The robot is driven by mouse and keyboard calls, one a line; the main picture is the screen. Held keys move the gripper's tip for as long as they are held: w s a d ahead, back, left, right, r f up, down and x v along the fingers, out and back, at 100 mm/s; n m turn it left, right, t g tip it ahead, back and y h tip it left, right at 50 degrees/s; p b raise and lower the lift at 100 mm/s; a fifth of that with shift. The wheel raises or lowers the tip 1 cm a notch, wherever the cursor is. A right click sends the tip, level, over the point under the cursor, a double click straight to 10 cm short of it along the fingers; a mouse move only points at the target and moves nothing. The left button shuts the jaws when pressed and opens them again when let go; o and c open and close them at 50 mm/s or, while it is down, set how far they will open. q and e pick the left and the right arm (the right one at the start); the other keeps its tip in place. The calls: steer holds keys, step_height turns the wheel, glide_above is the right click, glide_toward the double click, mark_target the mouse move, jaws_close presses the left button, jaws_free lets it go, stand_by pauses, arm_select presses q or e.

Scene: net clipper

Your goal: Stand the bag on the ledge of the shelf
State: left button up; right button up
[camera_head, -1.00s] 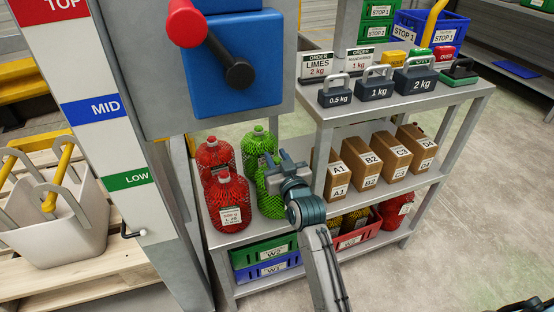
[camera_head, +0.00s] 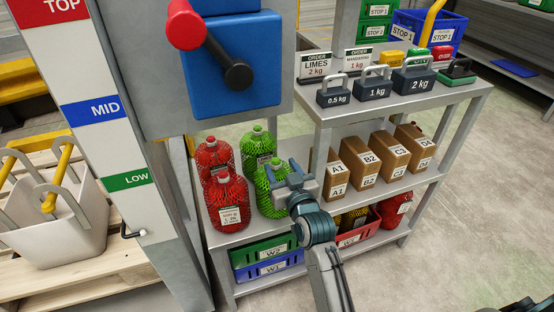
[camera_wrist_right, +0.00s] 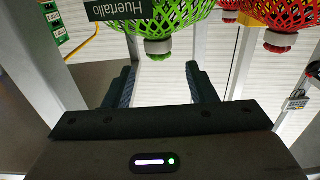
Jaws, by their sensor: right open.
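Two green net bags stand on the middle shelf ledge, the front one (camera_head: 272,199) and the rear one (camera_head: 257,143). The front one looks upright. Two red net bags, front (camera_head: 228,207) and rear (camera_head: 213,156), stand left of them. In the right wrist view, which looks upside down, a green net bag (camera_wrist_right: 170,12) with a pale cap and label is at the top, beyond the open, empty fingers (camera_wrist_right: 160,75). My left gripper is not in view.
Labelled brown boxes (camera_head: 362,161) stand right of the gripper. Weights (camera_head: 374,86) and order signs (camera_head: 319,65) are on the shelf top (camera_head: 455,98). A blue box with a red-knobbed lever (camera_head: 239,75) overhangs on the left.

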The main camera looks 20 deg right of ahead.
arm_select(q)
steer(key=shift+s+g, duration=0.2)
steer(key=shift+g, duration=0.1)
arm_select(e)
steer(key=s+d+f+g, duration=0.1)
steer(key=s+f+g, duration=0.1)
steer(key=s+f, duration=0.3)
steer(key=s+d+f+g, duration=0.1)
steer(key=s+f+g, duration=0.2)
steer(key=s, duration=1.1)
steer(key=s+d+f+g+y, duration=0.1)
steer(key=s+f+g, duration=0.2)
steer(key=s+f, duration=0.4)
steer(key=s, duration=0.3)
steer(key=shift+s+m, duration=0.25)
steer(key=shift+m, duration=0.05)
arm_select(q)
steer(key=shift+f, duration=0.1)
arm_select(e)
steer(key=shift+f, duration=0.15)
